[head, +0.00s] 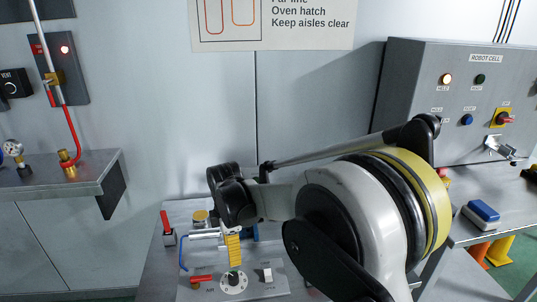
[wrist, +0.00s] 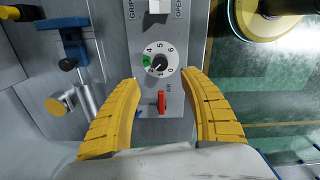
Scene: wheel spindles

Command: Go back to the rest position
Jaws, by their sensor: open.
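My gripper (head: 233,250) hangs over the low control panel (head: 205,291) at the bottom middle of the head view. In the wrist view my gripper (wrist: 161,85) has its two yellow fingers spread wide, with nothing held between them. Between and beyond the fingers lie a white numbered dial (wrist: 159,66) with a black knob and a red lever (wrist: 162,101). The dial (head: 234,284) and the red lever (head: 202,279) also show in the head view. I cannot tell whether a finger touches the panel.
A blue clamp (wrist: 72,40) and a metal cylinder (wrist: 84,99) stand left of the panel in the wrist view. The grey robot cell cabinet (head: 440,85) stands at right, with a blue-and-white block (head: 482,213) before it. A pipe shelf (head: 50,178) juts out at left.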

